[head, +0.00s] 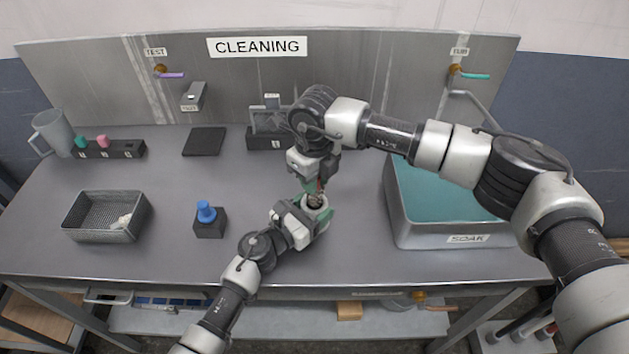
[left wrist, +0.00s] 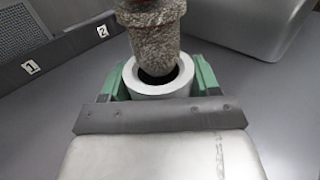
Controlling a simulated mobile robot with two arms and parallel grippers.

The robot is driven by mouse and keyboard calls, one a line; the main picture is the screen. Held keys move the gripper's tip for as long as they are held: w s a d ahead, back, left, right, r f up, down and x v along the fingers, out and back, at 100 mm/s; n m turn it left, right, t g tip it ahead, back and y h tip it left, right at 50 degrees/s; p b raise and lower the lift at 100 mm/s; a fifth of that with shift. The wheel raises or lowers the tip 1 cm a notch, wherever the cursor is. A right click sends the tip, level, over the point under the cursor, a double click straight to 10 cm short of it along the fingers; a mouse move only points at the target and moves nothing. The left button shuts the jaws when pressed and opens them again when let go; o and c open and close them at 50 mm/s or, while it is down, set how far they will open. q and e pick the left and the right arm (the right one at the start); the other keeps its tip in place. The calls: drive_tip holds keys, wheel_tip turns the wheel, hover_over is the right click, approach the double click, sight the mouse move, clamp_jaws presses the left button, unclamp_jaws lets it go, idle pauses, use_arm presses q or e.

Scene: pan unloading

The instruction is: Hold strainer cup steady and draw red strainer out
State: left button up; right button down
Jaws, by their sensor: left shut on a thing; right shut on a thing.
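The strainer cup (left wrist: 160,92) is white and round with a dark opening. In the left wrist view, the green fingers of my left gripper (left wrist: 162,82) press on both its sides, and it stands upright. The strainer (left wrist: 152,35) has a speckled grey-brown, rounded body with a bit of red at its top edge. Its lower end overlaps the cup's mouth; I cannot tell whether the tip is just inside or just above. In the head view, my right gripper (head: 316,186) reaches down over the cup (head: 316,208), shut on the strainer's red top, which is mostly hidden.
A grey basket (head: 105,207) and a blue-topped black block (head: 209,220) are on the left. The teal SOAK basin (head: 440,243) stands on the right. A black rack (head: 262,140) with numbered slots sits behind.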

drive_tip(key=shift+r, duration=1.45)
use_arm(q)
drive_tip(key=o, duration=1.1)
drive_tip(key=v, duration=1.2)
drive_tip(key=shift+a, duration=0.1)
use_arm(e)
drive_tip(key=shift+a+f, duration=0.1)
